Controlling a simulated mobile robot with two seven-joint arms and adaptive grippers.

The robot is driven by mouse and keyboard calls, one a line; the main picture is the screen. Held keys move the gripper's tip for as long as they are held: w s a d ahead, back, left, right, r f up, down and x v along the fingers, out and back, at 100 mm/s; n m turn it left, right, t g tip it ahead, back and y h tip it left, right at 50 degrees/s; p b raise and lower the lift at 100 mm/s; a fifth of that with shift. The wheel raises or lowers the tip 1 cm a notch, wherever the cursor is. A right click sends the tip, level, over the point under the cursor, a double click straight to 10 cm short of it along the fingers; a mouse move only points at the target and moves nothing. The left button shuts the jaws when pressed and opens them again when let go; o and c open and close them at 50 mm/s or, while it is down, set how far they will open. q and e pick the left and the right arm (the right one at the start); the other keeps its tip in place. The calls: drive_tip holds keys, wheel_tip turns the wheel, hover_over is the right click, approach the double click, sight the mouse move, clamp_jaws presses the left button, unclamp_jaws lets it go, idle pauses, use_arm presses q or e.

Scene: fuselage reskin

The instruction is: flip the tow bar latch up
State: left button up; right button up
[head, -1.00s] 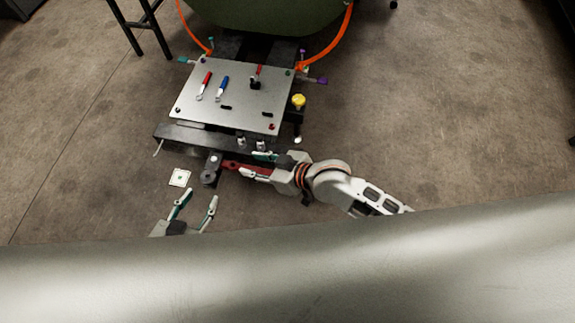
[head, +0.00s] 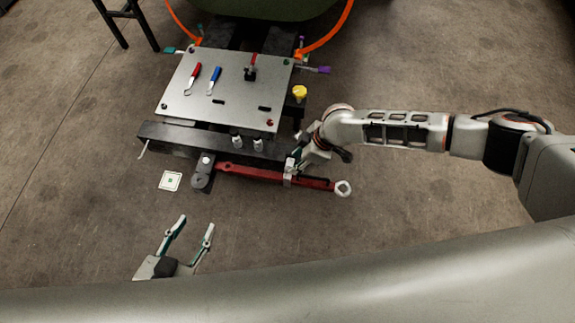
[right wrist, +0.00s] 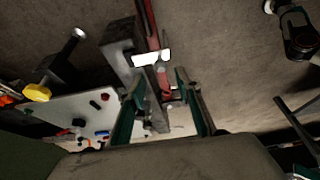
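The red tow bar (head: 255,174) lies in front of the cart, from a dark hitch (head: 203,171) to a silver ring (head: 343,188) at its right end. It also shows in the right wrist view (right wrist: 147,20). My right gripper (head: 291,170) is at the bar, right of its middle. In the right wrist view its fingers (right wrist: 156,84) are apart, with part of the bar between or beyond them; I cannot tell contact. A pale bracket (right wrist: 150,58) shows on the bar there; I cannot tell whether it is the latch. My left gripper (head: 189,228) is open and empty above the floor.
The cart's black front beam (head: 180,139) runs just behind the bar, with two small cylinders on it. A metal plate (head: 235,105) behind carries red and blue tools. A yellow knob (head: 299,92) stands at right. A white marker card (head: 171,180) lies on open floor.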

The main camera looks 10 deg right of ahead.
sight(288, 168)
drive_tip(key=x, duration=0.2)
drive_tip(key=b+x, duration=0.1)
drive_tip(key=x, duration=0.1)
drive_tip(key=b+x, duration=0.1)
drive_tip(key=shift+s+a+f, duration=0.1)
drive_tip(key=shift+s+f, duration=0.15)
drive_tip(key=shift+f, duration=0.2)
drive_tip(key=shift+w+a+f, duration=0.2)
drive_tip(key=shift+a+f, duration=0.1)
drive_tip(key=shift+f, duration=0.25)
use_arm(q)
drive_tip(key=d, duration=0.1)
drive_tip(key=w+d+r, duration=0.1)
drive_tip(key=shift+w+d+r+n+t+h, duration=0.1)
drive_tip(key=shift+d+r+n+t+h, duration=0.1)
drive_tip(key=shift+d+n+t+h, duration=0.15)
use_arm(e)
drive_tip(key=shift+w, duration=0.15)
clamp_jaws()
